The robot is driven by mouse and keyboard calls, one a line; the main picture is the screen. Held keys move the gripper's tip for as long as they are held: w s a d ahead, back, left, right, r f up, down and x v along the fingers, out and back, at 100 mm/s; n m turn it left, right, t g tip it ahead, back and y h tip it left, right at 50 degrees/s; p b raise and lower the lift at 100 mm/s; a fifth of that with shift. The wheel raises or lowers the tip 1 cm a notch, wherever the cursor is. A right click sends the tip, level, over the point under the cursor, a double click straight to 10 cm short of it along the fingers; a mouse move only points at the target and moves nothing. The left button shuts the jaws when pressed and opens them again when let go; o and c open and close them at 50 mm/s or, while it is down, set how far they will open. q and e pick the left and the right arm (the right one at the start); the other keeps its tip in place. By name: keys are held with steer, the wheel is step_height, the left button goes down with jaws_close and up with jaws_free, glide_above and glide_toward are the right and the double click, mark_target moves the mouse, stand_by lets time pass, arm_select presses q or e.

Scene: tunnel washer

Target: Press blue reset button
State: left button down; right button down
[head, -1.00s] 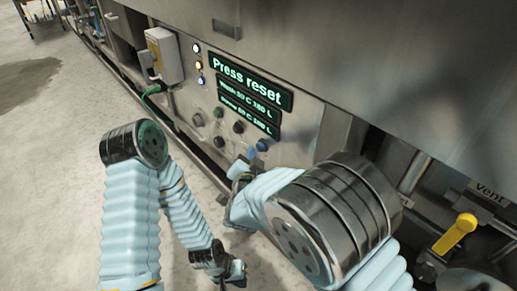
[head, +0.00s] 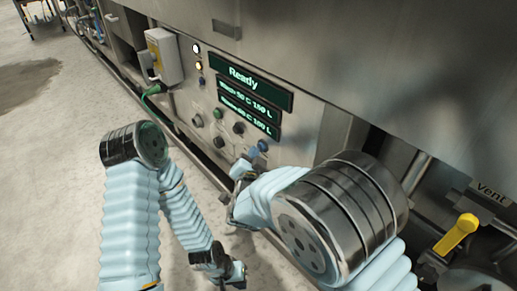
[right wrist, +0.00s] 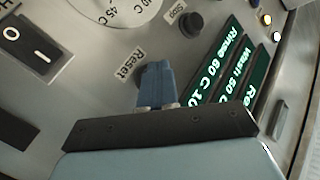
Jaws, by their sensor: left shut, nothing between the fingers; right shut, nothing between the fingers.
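The blue reset button (head: 262,146) is on the washer's control panel, right of several dark knobs in the head view. My right gripper (head: 254,154) is shut, with its tip right at the button; I cannot tell if it touches. In the right wrist view its blue-grey fingers (right wrist: 155,84) are together beside the "Reset" label (right wrist: 130,63) and hide the button. The display (head: 243,77) reads "Ready", with wash and rinse lines below. My left gripper (head: 238,274) is shut and empty, low in front of the panel.
A grey box with a yellow plate (head: 163,56) and a green cable stands left of the indicator lamps (head: 198,66). A black rocker switch (right wrist: 28,40) and a "Stop" button (right wrist: 189,23) are near the Reset label. A yellow valve handle (head: 456,234) is at right.

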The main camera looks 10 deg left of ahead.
stand_by(0.5)
steer(key=shift+s+a, duration=0.5)
steer(key=shift+s, duration=0.15)
